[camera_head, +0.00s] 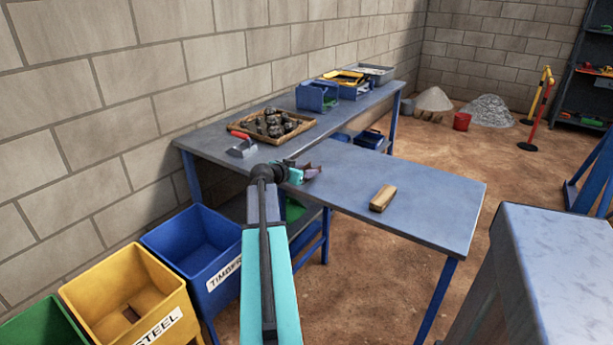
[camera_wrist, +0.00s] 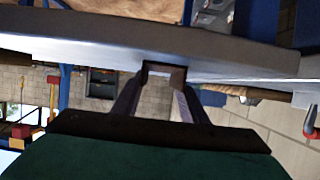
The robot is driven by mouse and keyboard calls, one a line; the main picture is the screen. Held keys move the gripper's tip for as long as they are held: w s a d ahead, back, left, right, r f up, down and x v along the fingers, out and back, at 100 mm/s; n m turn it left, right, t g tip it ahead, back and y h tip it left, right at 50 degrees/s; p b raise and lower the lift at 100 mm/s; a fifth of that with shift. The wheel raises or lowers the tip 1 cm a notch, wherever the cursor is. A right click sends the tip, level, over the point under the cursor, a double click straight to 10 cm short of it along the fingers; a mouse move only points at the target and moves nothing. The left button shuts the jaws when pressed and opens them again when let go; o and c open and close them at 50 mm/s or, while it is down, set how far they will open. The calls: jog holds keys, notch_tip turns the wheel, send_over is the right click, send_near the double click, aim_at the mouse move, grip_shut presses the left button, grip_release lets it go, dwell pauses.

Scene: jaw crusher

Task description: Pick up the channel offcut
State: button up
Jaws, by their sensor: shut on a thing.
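My gripper (camera_head: 308,172) is over the back left part of the blue-grey side table, near its join with the long bench. It is shut on a small dark brown, U-shaped piece, the channel offcut (camera_wrist: 164,69), which sits between the fingertips in the wrist view. My gripper (camera_wrist: 160,88) partly covers the piece there. In the head view the piece is too small to tell apart from the fingers. The wrist view looks upside down, with the table edge (camera_wrist: 90,42) close to the piece; I cannot tell whether they touch.
A wooden block (camera_head: 383,198) lies on the side table (camera_head: 430,205). A trowel (camera_head: 242,146) and a tray of dark rocks (camera_head: 312,123) are on the long bench. Blue timber (camera_head: 190,243), yellow steel (camera_head: 90,284) and green (camera_head: 40,325) bins stand at the lower left.

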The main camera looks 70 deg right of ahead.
jog(key=shift+r, duration=0.1)
jog(key=shift+r, duration=1.5)
jog(key=shift+a+r, duration=0.1)
jog(key=shift+r, duration=0.15)
jog(key=s+a+b, duration=0.3)
jog(key=s+a, duration=0.2)
jog(key=a, duration=0.7)
jog(key=shift+a+r+b, duration=0.15)
jog(key=shift+r+b, duration=0.2)
jog(key=shift+r, duration=0.05)
jog(key=shift+s+a+b, duration=0.1)
jog(key=shift+a+b, duration=0.05)
jog(key=shift+b, duration=1.05)
jog(key=b, duration=0.3)
jog(key=a+b, duration=0.1)
jog(key=b, duration=0.2)
jog(key=shift+s+a+r+b, duration=0.1)
jog(key=shift+s+a+b, duration=0.1)
jog(key=shift+s+b, duration=0.1)
jog(key=shift+a+r+b, duration=0.2)
jog(key=shift+a+b, duration=0.1)
jog(key=shift+b, duration=0.6)
